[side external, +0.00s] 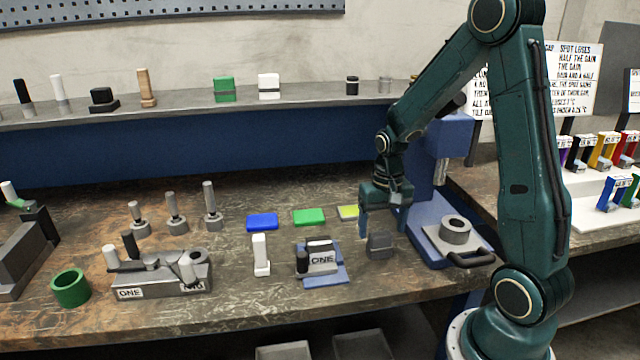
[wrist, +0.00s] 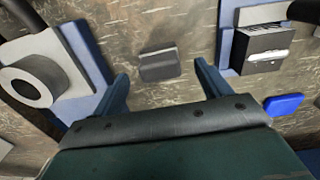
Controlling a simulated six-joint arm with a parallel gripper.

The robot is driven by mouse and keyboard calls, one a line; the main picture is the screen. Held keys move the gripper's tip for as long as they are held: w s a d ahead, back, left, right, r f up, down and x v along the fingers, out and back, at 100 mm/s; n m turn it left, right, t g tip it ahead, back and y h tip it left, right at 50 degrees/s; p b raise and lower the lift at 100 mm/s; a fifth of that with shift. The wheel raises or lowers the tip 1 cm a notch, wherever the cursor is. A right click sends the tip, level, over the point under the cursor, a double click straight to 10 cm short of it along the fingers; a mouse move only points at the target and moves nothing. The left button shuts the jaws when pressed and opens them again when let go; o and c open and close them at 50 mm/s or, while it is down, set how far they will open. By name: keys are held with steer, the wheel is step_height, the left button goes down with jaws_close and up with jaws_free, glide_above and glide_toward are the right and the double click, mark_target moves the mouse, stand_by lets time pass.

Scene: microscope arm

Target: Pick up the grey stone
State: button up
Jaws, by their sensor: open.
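The grey stone (side external: 380,246) is a small dark grey block on the worn workbench, left of the blue microscope base. It also shows in the wrist view (wrist: 158,66), lying just beyond and between my fingertips. My gripper (side external: 383,228) is open, pointing down close above the stone, with nothing between its fingers. In the wrist view my gripper (wrist: 163,77) has a blue finger on each side, both apart from the stone.
The blue microscope base (side external: 425,245) with a grey ring stands close right of the stone. A block marked ONE on a blue plate (side external: 325,279) is close left. Blue (side external: 262,222) and green (side external: 309,217) pads lie behind. The bench in front of the stone is clear.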

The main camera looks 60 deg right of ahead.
mark_target(381, 233)
steer(key=shift+f, duration=0.1)
steer(key=shift+w+d+f, duration=0.1)
steer(key=shift+f, duration=1.15)
steer(key=shift+d+f, duration=0.1)
steer(key=shift+f, duration=1.15)
steer(key=c, duration=1.2)
steer(key=shift+r, duration=0.1)
step_height(381, 233, up, 20)
